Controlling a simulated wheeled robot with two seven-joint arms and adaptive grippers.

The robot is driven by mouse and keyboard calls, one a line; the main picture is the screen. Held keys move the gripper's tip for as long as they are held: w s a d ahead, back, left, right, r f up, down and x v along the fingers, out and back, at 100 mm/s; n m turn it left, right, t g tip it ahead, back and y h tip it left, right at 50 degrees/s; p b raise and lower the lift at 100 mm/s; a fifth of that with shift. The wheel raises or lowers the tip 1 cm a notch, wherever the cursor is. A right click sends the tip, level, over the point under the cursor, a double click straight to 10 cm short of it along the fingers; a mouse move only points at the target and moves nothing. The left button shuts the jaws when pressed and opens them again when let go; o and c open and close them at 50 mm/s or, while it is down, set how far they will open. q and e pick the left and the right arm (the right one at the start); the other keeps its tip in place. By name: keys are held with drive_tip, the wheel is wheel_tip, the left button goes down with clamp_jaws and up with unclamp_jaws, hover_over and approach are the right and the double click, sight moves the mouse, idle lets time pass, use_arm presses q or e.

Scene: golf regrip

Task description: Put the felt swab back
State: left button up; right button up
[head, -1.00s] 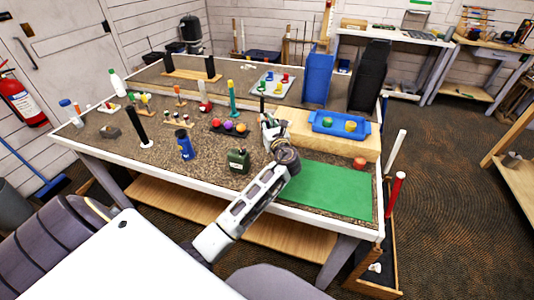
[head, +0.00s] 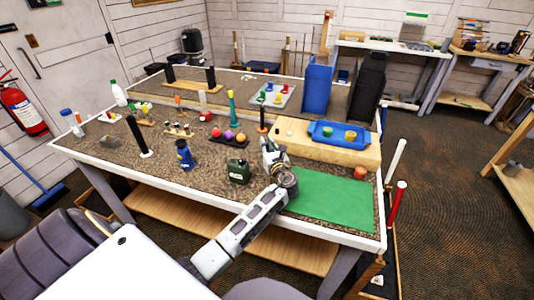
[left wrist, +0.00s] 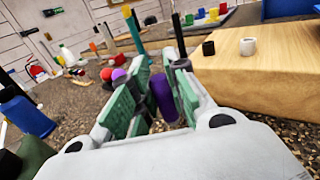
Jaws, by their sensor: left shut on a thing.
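In the head view the swab cannot be made out. A dark upright post with an orange part (head: 262,114) stands just behind the gripper. My right gripper is not in view.
A wooden block with a blue tray (head: 341,145) is to the right, beyond the green mat (head: 325,203). A rack of coloured balls (head: 229,136), a teal post (head: 231,108), a green canister (head: 238,171) and a blue bottle (head: 185,155) stand left. The mat's middle is clear.

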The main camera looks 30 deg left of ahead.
use_arm(q)
drive_tip(key=shift+f, duration=1.95)
drive_tip(key=o, duration=0.8)
drive_tip(key=v, duration=0.6)
drive_tip(key=shift+s+d, duration=0.15)
drive_tip(key=v, duration=0.4)
drive_tip(key=shift+s+d+b, duration=0.1)
drive_tip(key=shift+s+b, duration=0.05)
drive_tip(key=shift+b, duration=0.2)
drive_tip(key=shift+s+d, duration=0.4)
drive_tip(key=shift+d, duration=0.1)
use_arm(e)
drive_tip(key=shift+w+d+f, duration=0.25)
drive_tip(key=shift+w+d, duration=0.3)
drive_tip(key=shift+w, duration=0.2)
